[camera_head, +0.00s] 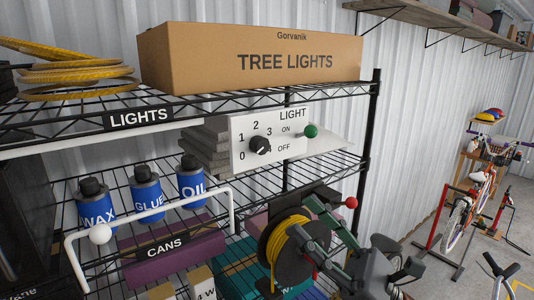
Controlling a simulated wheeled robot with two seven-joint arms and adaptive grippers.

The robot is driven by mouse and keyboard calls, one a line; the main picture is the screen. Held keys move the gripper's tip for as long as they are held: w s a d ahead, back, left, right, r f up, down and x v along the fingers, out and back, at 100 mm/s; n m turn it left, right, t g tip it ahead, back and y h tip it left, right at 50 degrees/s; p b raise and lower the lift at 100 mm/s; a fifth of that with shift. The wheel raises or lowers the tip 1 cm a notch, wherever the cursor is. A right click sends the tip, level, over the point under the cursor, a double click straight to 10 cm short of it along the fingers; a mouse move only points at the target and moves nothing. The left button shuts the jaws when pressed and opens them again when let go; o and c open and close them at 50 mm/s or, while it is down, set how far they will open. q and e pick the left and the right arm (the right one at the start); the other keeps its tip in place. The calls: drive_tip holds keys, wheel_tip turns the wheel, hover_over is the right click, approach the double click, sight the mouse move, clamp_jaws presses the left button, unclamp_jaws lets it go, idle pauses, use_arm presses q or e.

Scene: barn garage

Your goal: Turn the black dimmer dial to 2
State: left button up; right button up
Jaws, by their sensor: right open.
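The black dimmer dial (260,145) sits on a white panel (240,124) marked LIGHT, fixed at the shelf front. Numbers from 0 upward ring the dial, with 2 above it. A small pale mark shows at its lower right, but I cannot read its exact setting. My right gripper (291,222) is open, below and to the right of the dial, and apart from it. It overlaps a black reel of yellow cord in the picture; I cannot tell whether they touch. My left gripper is not in view.
A green knob (310,131) sits beside ON/OFF on the panel. A TREE LIGHTS box (250,60) stands above. Blue bottles (148,193) and a white bar (150,212) are left. The cord reel (283,252) is below. Space directly before the panel looks clear.

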drive_tip(key=s+a+n+g+h, duration=0.3)
drive_tip(key=a+n+g, duration=0.2)
drive_tip(key=a+n, duration=0.4)
drive_tip(key=n+t+h, duration=0.5)
drive_tip(key=t+h, duration=0.6)
drive_tip(key=h, duration=0.1)
approach(263, 148)
drive_tip(key=w, duration=0.1)
drive_tip(key=p+x, duration=0.3)
drive_tip(key=x, duration=0.5)
drive_tip(key=shift+s+a, duration=0.1)
drive_tip(key=shift+a, duration=0.2)
drive_tip(key=shift+c, duration=0.5)
drive_tip(key=c, duration=1.1)
drive_tip(key=shift+o, duration=0.2)
